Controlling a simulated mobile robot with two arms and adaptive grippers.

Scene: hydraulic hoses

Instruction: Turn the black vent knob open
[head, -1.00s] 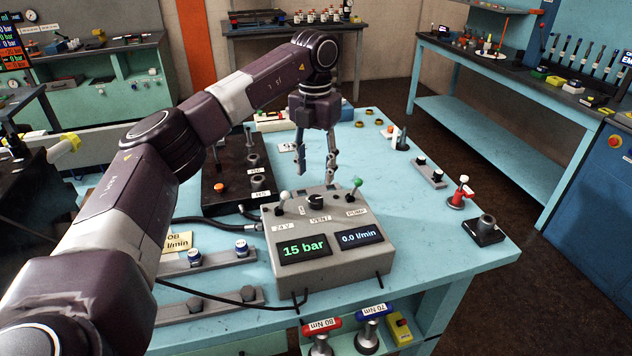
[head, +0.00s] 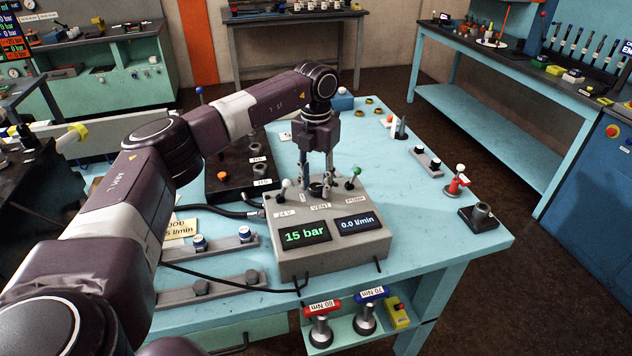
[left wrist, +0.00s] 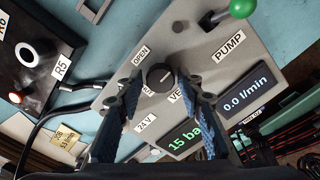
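The black vent knob (left wrist: 158,76) sits on the grey control box (head: 297,266), between the 24 V and PUMP levers. A pale pointer line on the knob faces right and slightly up in the left wrist view. My left gripper (head: 317,193) points down over the knob in the head view, partly hiding it. In the left wrist view its two fingers (left wrist: 162,82) are apart, one on each side of the knob, with gaps visible. Whether the tips are level with the knob is unclear. The box displays read 15 bar and 0.0 l/min. My right gripper is not seen.
The white-topped lever (head: 286,184) and green-topped lever (head: 352,178) stand close on either side of my gripper. A black block (head: 222,187) with fittings and hoses lies left of the box. The blue tabletop (head: 420,225) right of the box is mostly clear.

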